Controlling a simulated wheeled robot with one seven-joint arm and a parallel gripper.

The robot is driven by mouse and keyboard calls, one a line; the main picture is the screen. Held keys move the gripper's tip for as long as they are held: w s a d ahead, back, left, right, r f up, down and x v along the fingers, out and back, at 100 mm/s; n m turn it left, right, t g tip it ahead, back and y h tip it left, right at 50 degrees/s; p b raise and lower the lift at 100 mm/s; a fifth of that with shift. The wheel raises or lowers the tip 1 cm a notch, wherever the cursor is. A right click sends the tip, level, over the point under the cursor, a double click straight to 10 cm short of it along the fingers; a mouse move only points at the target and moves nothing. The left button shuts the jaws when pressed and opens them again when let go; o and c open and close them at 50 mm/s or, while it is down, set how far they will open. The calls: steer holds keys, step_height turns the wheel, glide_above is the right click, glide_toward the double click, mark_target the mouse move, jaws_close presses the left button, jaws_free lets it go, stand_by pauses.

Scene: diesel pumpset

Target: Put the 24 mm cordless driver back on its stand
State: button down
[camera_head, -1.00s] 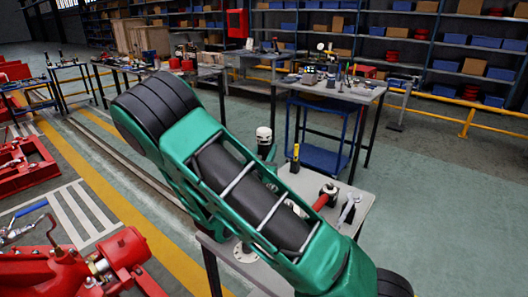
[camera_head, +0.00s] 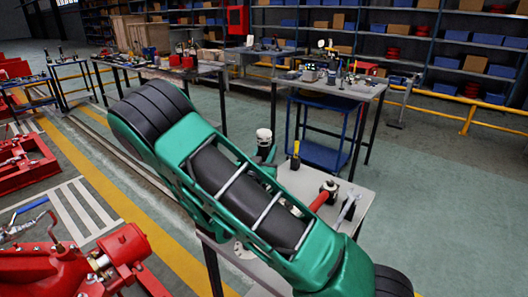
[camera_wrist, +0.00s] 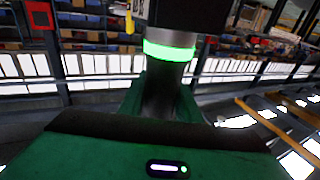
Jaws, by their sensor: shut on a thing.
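I cannot pick out the 24 mm cordless driver for certain in either view. My own green and black arm fills the middle of the head view and covers part of a grey table (camera_head: 352,190). My jaws and whatever is between them do not show clearly. A white-topped dark upright item (camera_head: 264,137) stands just beyond my arm, with a green part at its foot. I cannot tell whether it is a tool or a stand. The wrist view shows a green body, a grey cylinder with a glowing green ring, and a dark block above.
A black and yellow upright tool (camera_head: 295,157), a red-handled item (camera_head: 322,196) and a grey metal tool (camera_head: 349,206) are on the near table. Red machinery (camera_head: 75,262) is at lower left. A cluttered bench (camera_head: 335,88) stands behind. Green floor (camera_head: 440,190) at right is clear.

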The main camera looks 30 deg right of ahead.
steer(key=shift+f, duration=0.1)
steer(key=c, duration=1.2)
jaws_free()
steer(key=shift+f, duration=0.1)
